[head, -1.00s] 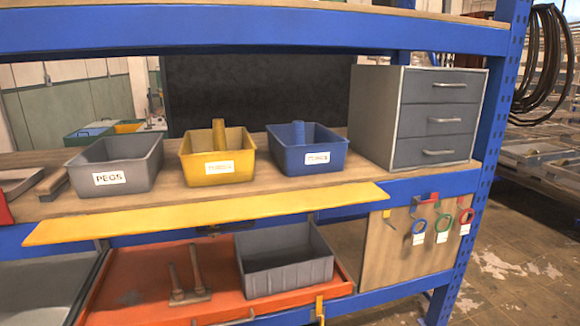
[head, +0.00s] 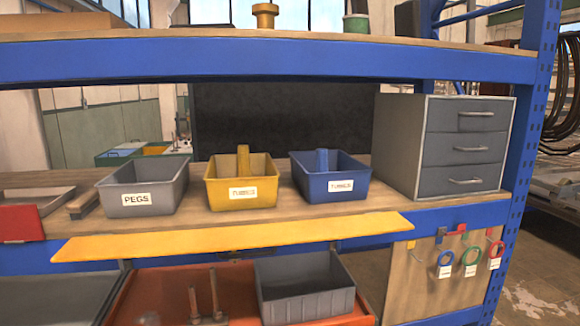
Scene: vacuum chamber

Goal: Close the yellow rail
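The yellow rail (head: 235,239) is a long flat yellow bar along the front of the wooden shelf. It sticks out from the shelf edge, below the row of bins, and runs from the left of the picture to right of centre. A dark fitting shows under its middle. Neither of my grippers is in the head view, and nothing touches the rail from the front.
A grey PEGS bin (head: 143,187), a yellow bin (head: 241,184) and a blue bin (head: 331,178) stand behind the rail. A grey drawer unit (head: 466,150) stands to their right. Below are an orange tray (head: 140,293) and a grey crate (head: 306,289).

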